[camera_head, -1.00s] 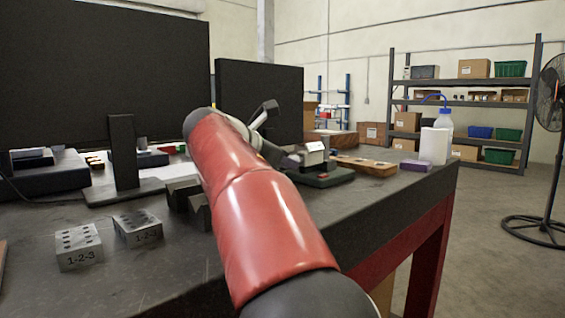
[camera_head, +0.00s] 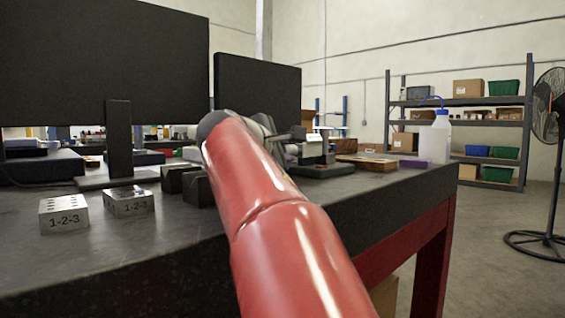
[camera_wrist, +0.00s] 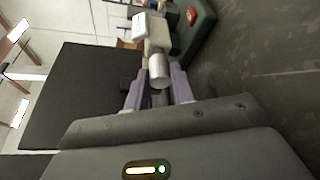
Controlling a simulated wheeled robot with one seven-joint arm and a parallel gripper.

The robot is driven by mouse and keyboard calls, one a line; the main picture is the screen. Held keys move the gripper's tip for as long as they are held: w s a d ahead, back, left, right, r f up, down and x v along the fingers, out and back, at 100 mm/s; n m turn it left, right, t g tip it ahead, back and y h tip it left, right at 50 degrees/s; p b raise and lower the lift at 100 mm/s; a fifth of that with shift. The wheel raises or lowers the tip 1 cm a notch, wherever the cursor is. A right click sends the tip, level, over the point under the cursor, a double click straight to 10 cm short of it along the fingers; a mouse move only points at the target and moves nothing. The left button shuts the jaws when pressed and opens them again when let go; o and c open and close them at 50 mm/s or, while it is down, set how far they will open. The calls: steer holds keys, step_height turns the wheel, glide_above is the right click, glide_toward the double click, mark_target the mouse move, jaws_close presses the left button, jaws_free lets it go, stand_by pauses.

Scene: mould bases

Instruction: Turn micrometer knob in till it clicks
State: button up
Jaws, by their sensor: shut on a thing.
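The micrometer's silver cylindrical knob (camera_wrist: 158,70) sits between the two pale purple fingers of my gripper (camera_wrist: 158,88) in the wrist view. My gripper is shut on the knob. Beyond it are the micrometer's pale grey block (camera_wrist: 154,30) and its dark green base (camera_wrist: 202,32) with a red patch. In the head view, the green base (camera_head: 322,170) stands on the bench just right of my red arm. My arm hides much of my gripper and the knob there.
Two 1-2-3 blocks (camera_head: 64,214) (camera_head: 128,202) lie on the bench (camera_head: 90,250) at left. Dark V-shaped blocks (camera_head: 197,188) are close beside my arm. A wooden block (camera_head: 368,163), a purple block (camera_head: 410,163) and a white bottle (camera_head: 436,140) stand right of the base.

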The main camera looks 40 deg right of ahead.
steer(key=shift+f+m+b, duration=0.1)
steer(key=shift+m+b, duration=0.35)
steer(key=shift+m, duration=0.05)
steer(key=o, duration=1)
steer(key=o, duration=0.7)
step_height(320, 180, up, 9)
steer(key=p, duration=0.4)
steer(key=shift+s, duration=0.15)
steer(key=shift+c, duration=0.2)
step_height(320, 180, up, 2)
steer(key=shift+r+p, duration=0.1)
steer(key=shift+p, duration=0.7)
steer(key=c, duration=0.7)
steer(key=shift+o, duration=0.2)
step_height(320, 180, up, 9)
steer(key=p, duration=0.5)
steer(key=shift+p, duration=0.35)
